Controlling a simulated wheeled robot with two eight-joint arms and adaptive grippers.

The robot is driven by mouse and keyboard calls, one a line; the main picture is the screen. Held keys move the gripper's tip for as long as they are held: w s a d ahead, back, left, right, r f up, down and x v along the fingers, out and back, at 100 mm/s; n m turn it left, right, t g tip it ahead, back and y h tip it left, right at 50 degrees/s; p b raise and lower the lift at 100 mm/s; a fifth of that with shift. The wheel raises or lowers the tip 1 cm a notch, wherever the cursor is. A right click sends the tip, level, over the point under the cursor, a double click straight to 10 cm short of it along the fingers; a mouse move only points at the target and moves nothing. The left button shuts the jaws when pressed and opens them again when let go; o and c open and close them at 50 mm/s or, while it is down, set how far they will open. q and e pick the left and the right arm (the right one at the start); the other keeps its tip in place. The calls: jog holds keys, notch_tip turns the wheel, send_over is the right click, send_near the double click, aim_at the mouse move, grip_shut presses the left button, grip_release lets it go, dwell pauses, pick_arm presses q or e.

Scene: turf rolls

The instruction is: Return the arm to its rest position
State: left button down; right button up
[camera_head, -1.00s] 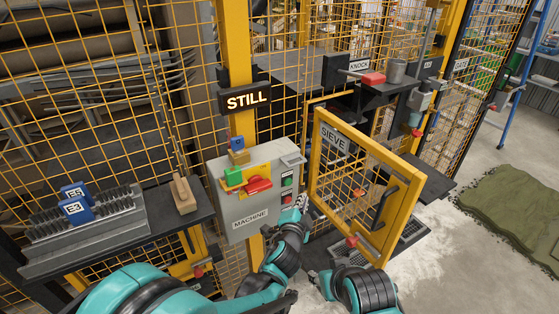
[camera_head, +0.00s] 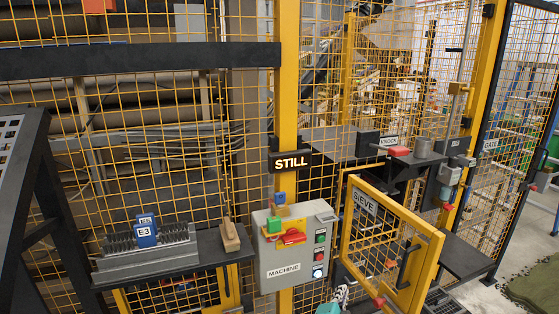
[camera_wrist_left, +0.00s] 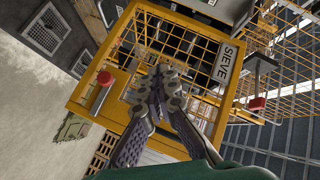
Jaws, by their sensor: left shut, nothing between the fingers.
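My left gripper (camera_head: 341,293) shows at the bottom edge of the head view, just right of the grey machine box (camera_head: 283,262) and in front of the sieve gate. A bit of my teal arm shows below it. In the left wrist view my left gripper (camera_wrist_left: 160,75) has its fingers together at the tips with nothing between them. Behind them is the yellow mesh gate marked SIEVE (camera_wrist_left: 113,94). My right gripper is not in view.
The yellow SIEVE gate (camera_head: 428,263) stands open at an angle. A dark shelf (camera_head: 205,245) at left holds a rack with blue E5 and E3 tags and a wooden block (camera_head: 230,236). A lit STILL sign (camera_head: 290,162) hangs on the yellow post.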

pick_arm(q)
jog(key=s+a+r+n+g+y, duration=0.1)
jog(key=s+a+r+n+y, duration=0.2)
jog(key=a, duration=0.9)
jog(key=s+a+n+g+y, duration=0.1)
jog(key=s+a+n+y, duration=0.1)
jog(key=a+n, duration=0.65)
jog(key=s+a+f+n+g, duration=0.2)
jog(key=s+a, duration=0.5)
jog(key=s, duration=0.2)
jog(key=s+a+f+n+g+y, duration=0.1)
jog(key=s+a+f+n+g, duration=0.1)
jog(key=s+a, duration=0.5)
jog(key=shift+s+a+n+g, duration=0.35)
jog(key=shift+s+n+g, duration=0.15)
jog(key=shift+s, duration=0.6)
